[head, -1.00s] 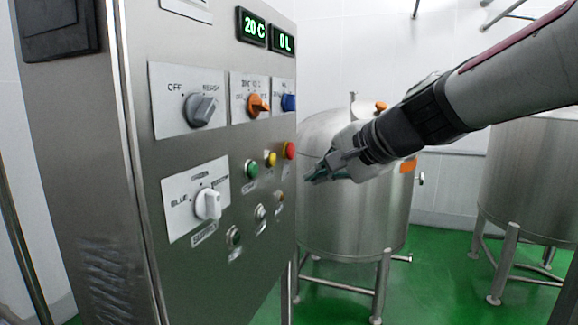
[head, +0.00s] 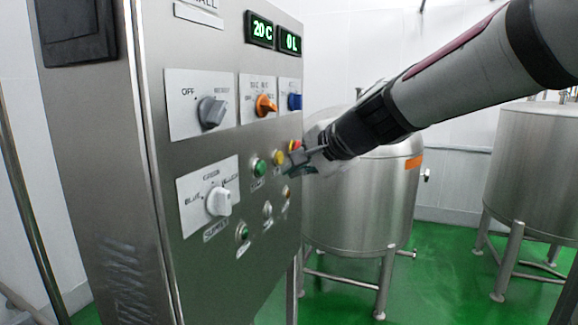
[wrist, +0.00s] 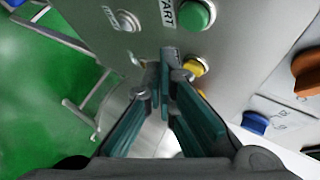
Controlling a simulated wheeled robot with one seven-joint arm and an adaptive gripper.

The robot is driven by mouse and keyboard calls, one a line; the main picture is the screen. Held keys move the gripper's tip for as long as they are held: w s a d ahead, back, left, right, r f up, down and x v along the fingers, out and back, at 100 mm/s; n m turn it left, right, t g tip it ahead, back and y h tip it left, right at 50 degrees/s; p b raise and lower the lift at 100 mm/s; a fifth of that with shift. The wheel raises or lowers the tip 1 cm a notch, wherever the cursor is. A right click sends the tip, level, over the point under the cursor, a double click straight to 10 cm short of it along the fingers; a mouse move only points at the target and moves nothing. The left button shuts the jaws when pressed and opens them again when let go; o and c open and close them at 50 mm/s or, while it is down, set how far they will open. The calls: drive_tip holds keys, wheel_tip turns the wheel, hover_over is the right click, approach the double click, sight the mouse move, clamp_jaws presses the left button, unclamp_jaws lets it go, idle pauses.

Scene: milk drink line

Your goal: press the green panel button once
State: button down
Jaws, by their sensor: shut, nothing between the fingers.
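The green button (head: 259,168) sits on the steel control panel (head: 150,60), in a row with a yellow and a red button. In the wrist view the green button (wrist: 197,14) is at the top, beside a START label. A second, darker green button (head: 242,232) is lower on the panel. My gripper (head: 290,171) is shut and empty, close to the panel just right of the green button. In the wrist view its fingertips (wrist: 170,56) are below the green button and left of the yellow one. They look apart from the green button; contact with the panel cannot be told.
The yellow button (head: 278,157) and red button (head: 295,145) are close to my gripper. Orange (head: 266,104), blue (head: 294,101), grey (head: 211,112) and white (head: 218,202) knobs stick out of the panel. A steel tank (head: 350,215) stands behind my arm, another (head: 540,160) at right.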

sight(261, 168)
drive_tip(key=shift+w+a+p, duration=0.2)
drive_tip(key=shift+a+p, duration=0.05)
drive_tip(key=shift+a, duration=0.4)
drive_tip(key=shift+w+a+p, duration=0.2)
drive_tip(key=shift+a, duration=0.4)
drive_tip(key=shift+w+a, duration=0.1)
drive_tip(key=shift+a, duration=0.1)
idle(0.5)
drive_tip(key=shift+a, duration=0.2)
drive_tip(key=shift+w+a+p, duration=0.2)
drive_tip(key=shift+a+p, duration=0.25)
drive_tip(key=shift+p, duration=0.05)
idle(0.7)
drive_tip(key=shift+d, duration=0.2)
drive_tip(key=shift+s+d+b, duration=0.3)
drive_tip(key=shift+d+b, duration=0.2)
drive_tip(key=shift+d, duration=0.15)
drive_tip(key=shift+d, duration=0.1)
